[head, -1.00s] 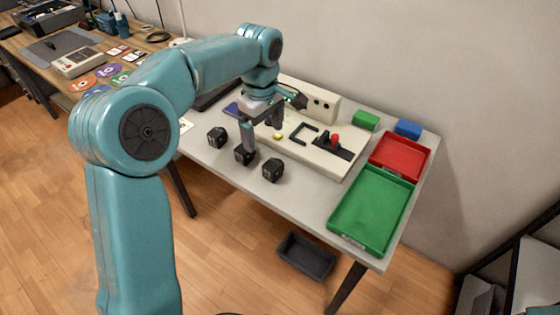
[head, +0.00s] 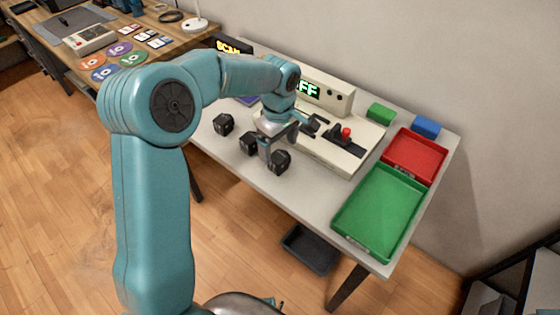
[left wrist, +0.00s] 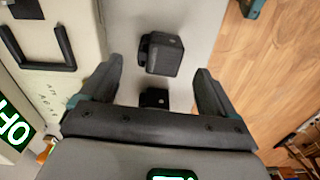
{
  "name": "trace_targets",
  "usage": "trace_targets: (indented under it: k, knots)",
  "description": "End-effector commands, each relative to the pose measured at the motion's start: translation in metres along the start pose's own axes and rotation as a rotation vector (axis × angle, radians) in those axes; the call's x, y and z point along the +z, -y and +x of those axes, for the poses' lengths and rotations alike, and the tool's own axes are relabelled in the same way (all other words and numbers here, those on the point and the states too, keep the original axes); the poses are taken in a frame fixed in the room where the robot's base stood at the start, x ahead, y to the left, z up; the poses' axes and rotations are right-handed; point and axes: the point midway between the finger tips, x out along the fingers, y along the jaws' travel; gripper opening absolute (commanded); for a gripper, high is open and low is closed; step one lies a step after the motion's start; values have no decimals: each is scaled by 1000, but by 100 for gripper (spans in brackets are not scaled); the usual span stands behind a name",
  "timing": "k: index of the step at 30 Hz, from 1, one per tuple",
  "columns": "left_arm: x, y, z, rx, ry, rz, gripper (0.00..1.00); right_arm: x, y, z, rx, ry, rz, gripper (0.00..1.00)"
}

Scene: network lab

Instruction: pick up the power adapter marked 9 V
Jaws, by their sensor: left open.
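Three black power adapters stand on the grey table in the head view: a far-left one (head: 223,123), a middle one (head: 249,143) and a near-right one (head: 280,161). Their markings are too small to read, so I cannot tell which is 9 V. My left gripper (head: 275,155) is open and points down at the near-right adapter, one finger in front of part of it. In the left wrist view the open gripper (left wrist: 159,67) has one adapter (left wrist: 165,56) at and beyond its fingertips. Another dark adapter (left wrist: 154,97) lies between the fingers, partly hidden by the palm. My right gripper is not in view.
A beige tester panel (head: 340,158) with a red-topped lever and green display stands behind the adapters. A green tray (head: 347,226) and red tray (head: 400,172) are at right. The table's front edge is close to the adapters.

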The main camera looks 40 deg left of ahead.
Motion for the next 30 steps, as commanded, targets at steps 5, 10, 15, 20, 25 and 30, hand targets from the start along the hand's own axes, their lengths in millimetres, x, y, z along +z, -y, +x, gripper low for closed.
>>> trace_targets:
  k: [5, 10, 15, 20, 25, 30]
  knots:
    - [2, 0, 20, -5, 1, 1, 89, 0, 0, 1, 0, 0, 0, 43]
    - [2, -1, 46, -4, 2, 0, 89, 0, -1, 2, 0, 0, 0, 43]
    - [2, -3, 55, -1, 1, 0, 89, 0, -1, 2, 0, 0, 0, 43]
    - [2, -3, 54, 0, 1, 0, 89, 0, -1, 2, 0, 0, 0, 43]
    - [2, -3, 54, 0, 1, 0, 34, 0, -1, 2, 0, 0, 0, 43]
    - [2, -3, 54, 0, 1, 0, 28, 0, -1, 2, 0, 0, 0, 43]
